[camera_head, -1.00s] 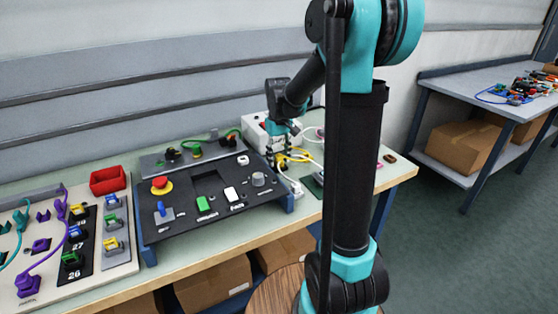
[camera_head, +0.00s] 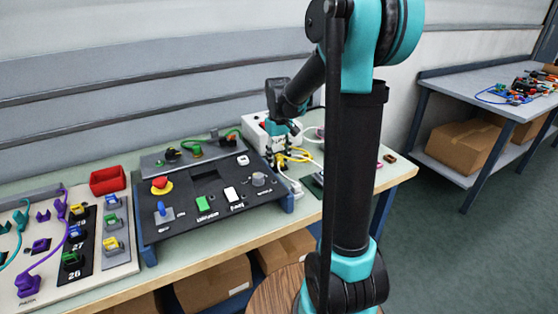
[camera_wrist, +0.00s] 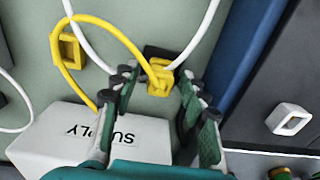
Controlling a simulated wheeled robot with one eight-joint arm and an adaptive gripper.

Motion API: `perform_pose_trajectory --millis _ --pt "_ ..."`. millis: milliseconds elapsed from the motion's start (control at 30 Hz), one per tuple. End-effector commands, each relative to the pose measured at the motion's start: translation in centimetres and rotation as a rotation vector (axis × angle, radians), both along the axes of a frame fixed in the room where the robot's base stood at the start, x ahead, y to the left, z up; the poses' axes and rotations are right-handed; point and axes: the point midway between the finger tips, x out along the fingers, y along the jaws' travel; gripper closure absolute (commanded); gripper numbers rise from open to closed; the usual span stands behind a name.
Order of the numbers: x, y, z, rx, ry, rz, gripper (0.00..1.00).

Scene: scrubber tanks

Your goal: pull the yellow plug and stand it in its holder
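The yellow plug (camera_wrist: 160,80) shows in the wrist view, with its yellow cable looping off to the left. My gripper (camera_wrist: 158,84) reaches towards it with its two dark green fingers spread, one on each side of the plug. Gaps show between the plug and both fingers, so the gripper looks open. A dark block lies just behind the plug; how far the plug sits in it is hidden. A hollow yellow square frame (camera_wrist: 70,50), which looks like the holder, is to the left and empty. In the head view my gripper (camera_head: 281,157) is over the yellow cable (camera_head: 300,156).
A white box marked SUPPLY (camera_wrist: 92,138) is close to the left finger. A white cable (camera_wrist: 90,45) runs beside the yellow one. A blue edge (camera_wrist: 245,50) and a dark panel are on the right. The black control panel (camera_head: 185,225) stands left of my gripper.

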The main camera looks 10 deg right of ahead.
Motion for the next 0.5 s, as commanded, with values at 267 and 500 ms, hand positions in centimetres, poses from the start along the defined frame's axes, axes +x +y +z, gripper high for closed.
perform_pose_trajectory --millis 267,500 --pt "0.00 0.00 0.00 0.000 0.000 0.000 0.31" --pt "0.00 0.00 0.22 0.000 0.000 0.000 0.31"
